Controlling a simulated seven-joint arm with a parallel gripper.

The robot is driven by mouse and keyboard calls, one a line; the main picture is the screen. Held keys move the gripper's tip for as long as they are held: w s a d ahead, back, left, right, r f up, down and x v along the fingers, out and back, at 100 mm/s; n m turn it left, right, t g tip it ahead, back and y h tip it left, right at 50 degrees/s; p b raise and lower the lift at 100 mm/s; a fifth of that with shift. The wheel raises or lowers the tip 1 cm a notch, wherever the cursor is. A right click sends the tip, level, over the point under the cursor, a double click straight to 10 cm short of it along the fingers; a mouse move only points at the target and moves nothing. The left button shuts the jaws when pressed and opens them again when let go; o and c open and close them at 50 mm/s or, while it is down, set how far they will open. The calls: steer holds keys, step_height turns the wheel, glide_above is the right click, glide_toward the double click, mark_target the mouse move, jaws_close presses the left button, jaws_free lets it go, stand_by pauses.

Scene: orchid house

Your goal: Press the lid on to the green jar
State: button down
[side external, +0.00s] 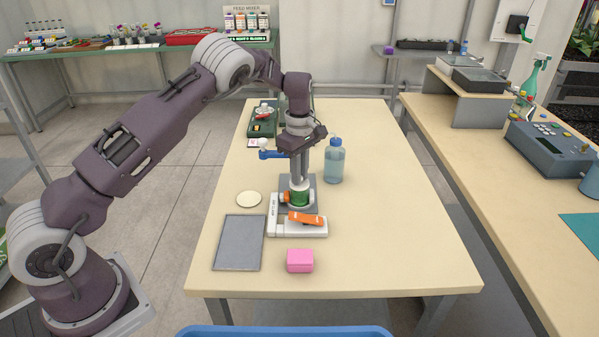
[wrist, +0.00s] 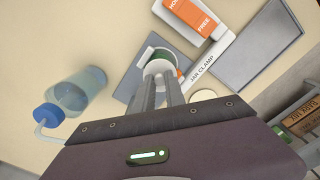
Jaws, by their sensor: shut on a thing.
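The green jar (side external: 299,198) stands upright in the jar clamp (side external: 297,229), on the middle of the table. In the wrist view only a sliver of its green side shows (wrist: 180,74). My gripper (side external: 299,178) points straight down right above the jar, its fingers close together. In the wrist view the fingertips (wrist: 165,80) are at a pale round piece (wrist: 158,67), which looks like the lid, at the jar's mouth. My gripper is shut on it. The fingers partly hide it, and I cannot tell whether it is fully seated.
The clamp has an orange lever (side external: 307,218). A blue-capped bottle (side external: 334,162) stands close to the right of my gripper. A cream disc (side external: 249,199) and a grey tray (side external: 239,243) lie left. A pink box (side external: 300,260) sits in front. The table's right side is clear.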

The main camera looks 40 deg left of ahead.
stand_by(0.4)
steer(key=c, duration=0.8)
jaws_free()
steer(key=shift+c, duration=0.2)
steer(key=shift+r, duration=0.1)
steer(key=shift+r, duration=3.4)
